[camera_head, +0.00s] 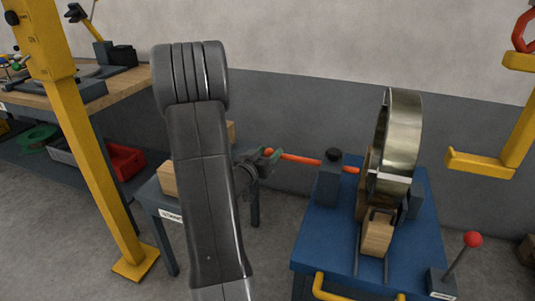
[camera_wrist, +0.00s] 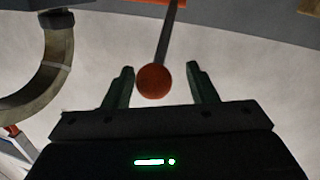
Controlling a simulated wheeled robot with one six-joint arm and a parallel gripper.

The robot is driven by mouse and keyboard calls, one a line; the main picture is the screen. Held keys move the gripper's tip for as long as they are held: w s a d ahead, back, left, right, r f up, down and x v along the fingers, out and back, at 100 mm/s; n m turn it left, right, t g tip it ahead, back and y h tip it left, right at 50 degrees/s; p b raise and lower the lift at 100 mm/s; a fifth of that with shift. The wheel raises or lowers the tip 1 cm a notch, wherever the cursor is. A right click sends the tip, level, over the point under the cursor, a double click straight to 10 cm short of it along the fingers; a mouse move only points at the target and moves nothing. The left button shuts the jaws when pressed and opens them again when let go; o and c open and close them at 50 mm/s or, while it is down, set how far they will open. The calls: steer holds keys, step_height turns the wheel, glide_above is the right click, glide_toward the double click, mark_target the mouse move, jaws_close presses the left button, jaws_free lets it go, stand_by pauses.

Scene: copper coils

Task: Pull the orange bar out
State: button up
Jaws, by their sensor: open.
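The orange bar (camera_head: 300,158) sticks out to the left from a dark block on the blue stand, in the head view. A short orange stretch also shows between the block and the coil. In the wrist view the bar's round orange end (camera_wrist: 154,82) lies between my two fingers, with a gap visible on each side. My gripper (camera_head: 268,156) is at the bar's left end, partly hidden by my arm in the head view. It is open in the wrist view (camera_wrist: 159,70), with dark green fingers, and is not closed on the bar.
A metal coil (camera_head: 403,140) stands on the blue stand (camera_head: 325,235), with a wooden block (camera_head: 377,235) in front. A red-knobbed lever (camera_head: 472,240) is at right. Yellow posts (camera_head: 95,160) stand left, a yellow hook (camera_head: 490,160) right. A small table (camera_head: 158,205) is behind my arm.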

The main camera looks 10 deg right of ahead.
steer(key=p+v, duration=0.1)
steer(key=v, duration=1.2)
steer(key=shift+s+a+p, duration=0.3)
steer(key=b+x, duration=0.1)
steer(key=x, duration=1.3)
steer(key=shift+d+b, duration=0.1)
steer(key=shift+b, duration=0.25)
steer(key=shift+s+d, duration=0.15)
steer(key=shift+s, duration=0.05)
